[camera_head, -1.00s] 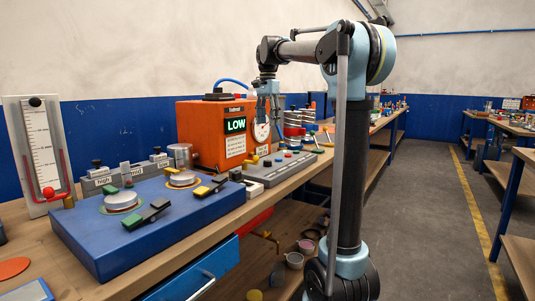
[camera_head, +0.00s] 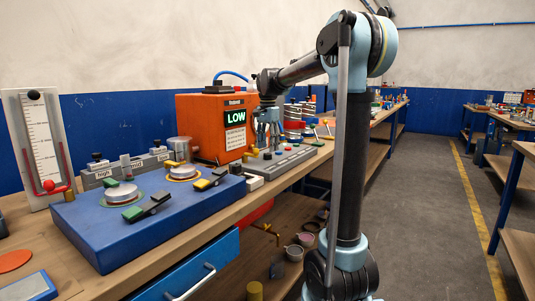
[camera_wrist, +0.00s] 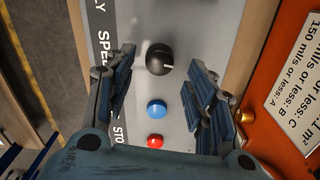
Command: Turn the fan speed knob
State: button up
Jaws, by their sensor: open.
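The fan speed knob (camera_wrist: 159,60) is round and black with a white pointer line. It sits on a grey control panel (camera_wrist: 190,20) marked with letters that read like "SPEED" in the wrist view. My gripper (camera_wrist: 164,75) is open and empty, its fingers on either side of the knob's area with space between. A blue button (camera_wrist: 157,109) and a red button (camera_wrist: 156,141) lie in line below the knob. In the head view my gripper (camera_head: 268,141) hangs above the grey control panel (camera_head: 284,164), in front of the orange box; the knob is hard to make out there.
The orange box (camera_head: 204,127) with a green "LOW" display (camera_head: 235,117) stands right behind the panel. A brass fitting (camera_wrist: 245,116) is close to the right finger. A blue platform (camera_head: 150,221) with levers fills the bench's near part.

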aim_at(268, 156)
jog(key=shift+f, duration=1.65)
jog(key=c, duration=1.1)
